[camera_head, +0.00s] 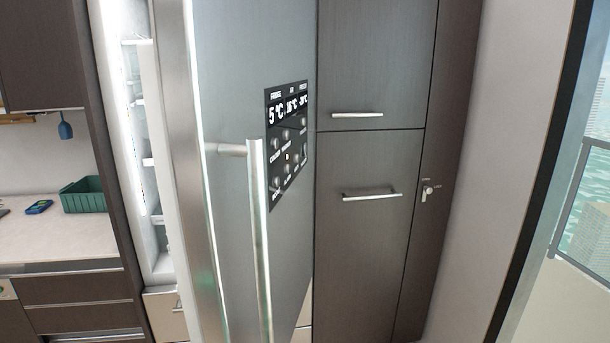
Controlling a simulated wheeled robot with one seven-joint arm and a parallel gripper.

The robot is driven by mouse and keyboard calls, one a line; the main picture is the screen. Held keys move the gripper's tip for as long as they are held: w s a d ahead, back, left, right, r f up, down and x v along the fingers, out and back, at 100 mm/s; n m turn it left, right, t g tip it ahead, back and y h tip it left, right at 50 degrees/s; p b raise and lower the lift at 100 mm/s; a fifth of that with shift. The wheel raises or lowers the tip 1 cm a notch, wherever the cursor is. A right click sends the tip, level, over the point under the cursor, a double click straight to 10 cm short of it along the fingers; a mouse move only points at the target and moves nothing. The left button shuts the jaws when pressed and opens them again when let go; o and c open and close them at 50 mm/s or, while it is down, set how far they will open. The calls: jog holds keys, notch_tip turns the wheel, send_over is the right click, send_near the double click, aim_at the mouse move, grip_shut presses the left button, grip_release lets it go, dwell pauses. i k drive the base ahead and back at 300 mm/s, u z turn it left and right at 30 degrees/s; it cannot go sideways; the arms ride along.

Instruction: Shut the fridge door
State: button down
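The fridge door (235,90) stands open toward me in the head view, a tall steel panel left of centre. Its long vertical bar handle (260,240) is on the front face, with a black control panel (287,145) reading 5 °C to the right of it. The lit white interior of the fridge (130,110) shows as a narrow strip to the left of the door, with shelf edges visible. The rest of the interior is hidden behind the door. My gripper is not in view.
Tall dark cabinets (370,230) with bar handles stand right of the door. A window (585,220) is at the far right.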

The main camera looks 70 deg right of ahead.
aim_at(216, 76)
jog(key=k, duration=0.75)
jog(key=z, duration=1.65)
jog(key=i, duration=0.5)
jog(key=z, duration=1.85)
jog(key=k, duration=1.3)
jog(key=u, duration=2.05)
jog(key=i, duration=0.5)
